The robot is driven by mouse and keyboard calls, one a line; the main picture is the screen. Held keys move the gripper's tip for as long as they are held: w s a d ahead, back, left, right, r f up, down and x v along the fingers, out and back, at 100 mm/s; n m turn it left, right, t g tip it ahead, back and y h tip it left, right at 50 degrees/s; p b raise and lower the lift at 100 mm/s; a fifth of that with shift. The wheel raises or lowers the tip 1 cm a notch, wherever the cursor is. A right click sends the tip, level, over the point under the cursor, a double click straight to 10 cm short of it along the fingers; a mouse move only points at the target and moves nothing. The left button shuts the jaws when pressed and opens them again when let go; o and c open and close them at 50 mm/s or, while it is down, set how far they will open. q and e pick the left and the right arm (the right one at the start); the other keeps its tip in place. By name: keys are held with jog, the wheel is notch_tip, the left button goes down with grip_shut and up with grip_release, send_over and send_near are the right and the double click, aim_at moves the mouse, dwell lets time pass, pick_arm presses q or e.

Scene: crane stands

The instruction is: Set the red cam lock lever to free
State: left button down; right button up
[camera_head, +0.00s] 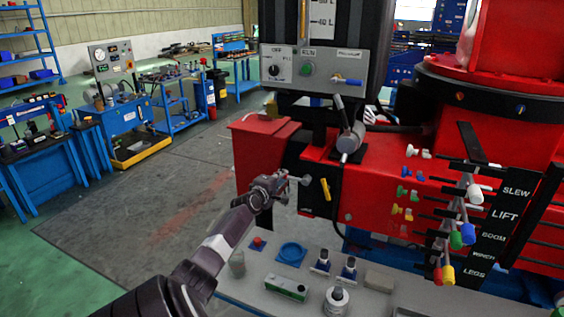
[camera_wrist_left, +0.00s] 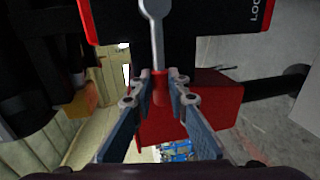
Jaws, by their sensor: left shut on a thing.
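The cam lock lever (camera_wrist_left: 157,45) shows in the left wrist view as a grey metal bar with a red grip at its lower end. It points down the picture in front of a black plate, and part of a white label starting "LOC" shows at upper right. My left gripper (camera_wrist_left: 161,90) is shut on the red grip, with one finger on each side. In the head view my left gripper (camera_head: 285,187) is at the front side of the red crane stand; the lever is too small and covered there to make out well. My right gripper is not in view.
A grey bench (camera_head: 262,280) with small parts stands below my left arm. A bank of coloured control levers (camera_head: 455,235) is at right, and a yellow handle (camera_head: 325,189) is close right of my gripper. The floor at left (camera_head: 130,215) is clear.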

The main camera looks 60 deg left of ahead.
pick_arm(q)
jog(key=shift+r, duration=0.1)
jog(key=c, duration=1.8)
grip_release()
jog(key=shift+c, duration=0.2)
jog(key=shift+s+d, duration=0.45)
jog(key=shift+d, duration=0.1)
jog(key=v, duration=1)
jog(key=shift+s+r, duration=0.25)
jog(key=shift+s, duration=0.15)
